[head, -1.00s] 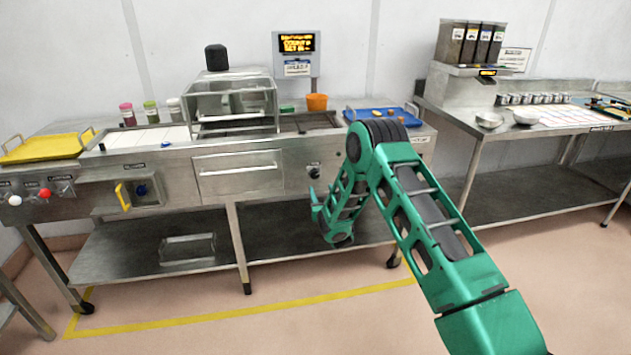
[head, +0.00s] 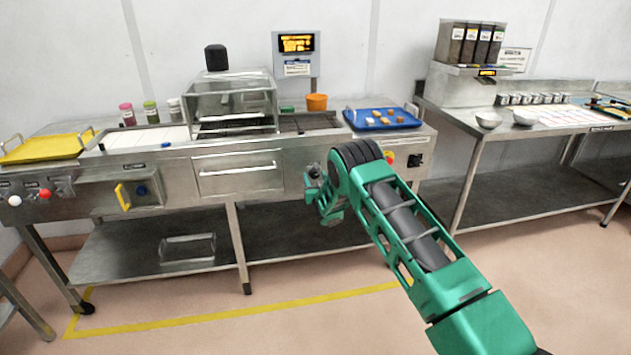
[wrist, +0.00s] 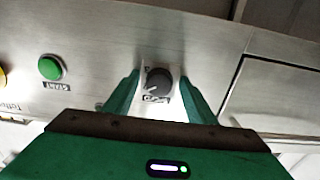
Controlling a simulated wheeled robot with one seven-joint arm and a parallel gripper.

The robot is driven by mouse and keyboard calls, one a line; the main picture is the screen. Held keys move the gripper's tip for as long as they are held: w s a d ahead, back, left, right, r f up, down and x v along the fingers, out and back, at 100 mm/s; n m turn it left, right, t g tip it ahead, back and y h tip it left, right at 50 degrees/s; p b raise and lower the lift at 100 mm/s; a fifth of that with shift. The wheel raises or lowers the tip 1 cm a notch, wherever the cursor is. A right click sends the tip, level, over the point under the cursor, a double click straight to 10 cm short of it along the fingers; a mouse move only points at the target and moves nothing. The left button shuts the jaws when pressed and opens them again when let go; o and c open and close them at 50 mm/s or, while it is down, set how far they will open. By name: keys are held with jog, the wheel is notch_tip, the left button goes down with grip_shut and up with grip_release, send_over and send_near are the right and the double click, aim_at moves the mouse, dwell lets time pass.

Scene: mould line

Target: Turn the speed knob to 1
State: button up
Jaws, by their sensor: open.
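The speed knob (wrist: 158,79) is a dark round knob on the steel front panel, with a white label plate around it. In the wrist view it sits between the two green fingers of my gripper (wrist: 158,95), which are open on either side of it. I cannot tell whether the fingers touch it. The knob's pointer setting is too small to read. In the head view my gripper (head: 312,185) is at the machine's front, right of the drawer, and the knob is hidden or too small to tell there.
A green START button (wrist: 52,68) is beside the knob in the wrist view. The steel drawer (head: 238,172) lies left of my gripper in the head view. A blue tray (head: 360,127) with several small pieces rests on top of the machine. A second table (head: 540,130) stands at the right.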

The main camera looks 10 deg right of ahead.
jog(key=c, duration=1)
jog(key=shift+c, duration=0.2)
jog(key=shift+n, duration=0.3)
jog(key=n, duration=1.1)
jog(key=shift+a, duration=0.1)
jog(key=shift+n, duration=0.3)
